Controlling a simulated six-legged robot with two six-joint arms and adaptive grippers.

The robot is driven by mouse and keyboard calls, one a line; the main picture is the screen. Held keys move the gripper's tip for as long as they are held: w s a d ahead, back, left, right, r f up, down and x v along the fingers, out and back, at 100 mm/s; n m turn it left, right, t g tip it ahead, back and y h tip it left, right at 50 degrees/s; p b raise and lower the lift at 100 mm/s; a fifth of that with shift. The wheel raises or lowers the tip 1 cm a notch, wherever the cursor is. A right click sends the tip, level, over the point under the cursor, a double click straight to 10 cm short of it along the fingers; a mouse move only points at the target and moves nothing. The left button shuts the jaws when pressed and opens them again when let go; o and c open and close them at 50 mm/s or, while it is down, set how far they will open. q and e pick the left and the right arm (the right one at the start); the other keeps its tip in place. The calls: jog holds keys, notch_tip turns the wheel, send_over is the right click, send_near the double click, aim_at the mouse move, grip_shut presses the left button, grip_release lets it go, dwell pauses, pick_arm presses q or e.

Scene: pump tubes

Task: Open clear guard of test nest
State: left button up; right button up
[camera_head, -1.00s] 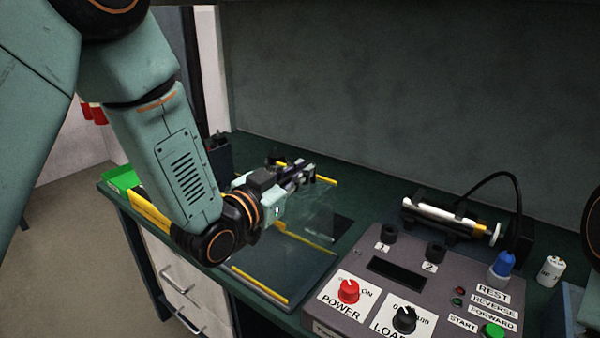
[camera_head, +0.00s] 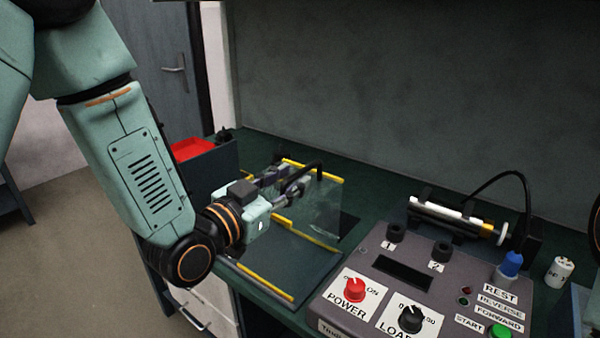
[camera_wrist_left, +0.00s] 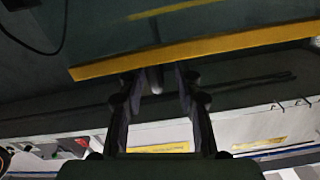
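The clear guard (camera_head: 322,212) of the test nest is a see-through panel above the dark nest base (camera_head: 285,258), in the middle of the head view. It looks steeply tilted; its exact angle is hard to tell. Yellow strips edge the nest. My left gripper (camera_head: 285,183) is at the guard's left side, near a thin black bar that may be its handle. In the left wrist view my left gripper (camera_wrist_left: 156,82) has its fingers apart, with a small grey rod end (camera_wrist_left: 155,79) between them and a yellow edge (camera_wrist_left: 195,53) just beyond. Contact is unclear. My right gripper is out of view.
A grey control box (camera_head: 400,285) with knobs stands right of the nest. A wall closes the back.

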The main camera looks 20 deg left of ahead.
pick_arm(q)
jog(key=shift+v, duration=1.15)
jog(key=shift+s, duration=0.15)
